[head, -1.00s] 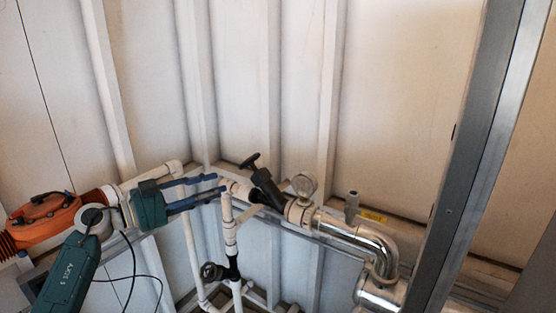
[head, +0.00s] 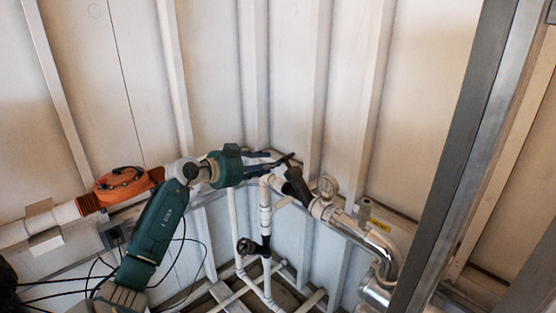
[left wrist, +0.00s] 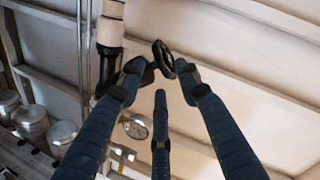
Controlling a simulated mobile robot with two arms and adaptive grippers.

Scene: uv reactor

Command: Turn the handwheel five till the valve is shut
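A black handwheel (head: 287,158) sits on the stem of a black angled valve (head: 297,187) in the upper pipe run. My left gripper (head: 272,163) comes in from the left with its blue fingers close to this handwheel. In the left wrist view the dark handwheel (left wrist: 163,59) shows just beyond and between the spread fingertips (left wrist: 164,78). The fingers look open; whether any touches the rim I cannot tell. A second black handwheel valve (head: 249,247) is on the lower white pipes. No number is readable on either wheel. My right gripper is not in view.
A pressure gauge (head: 327,186) stands beside the upper valve, with a shiny metal pipe (head: 370,240) to its right. An orange unit (head: 123,184) is at left. A vertical white pipe (head: 265,210) runs below my gripper. A grey metal post (head: 465,135) crosses the right side.

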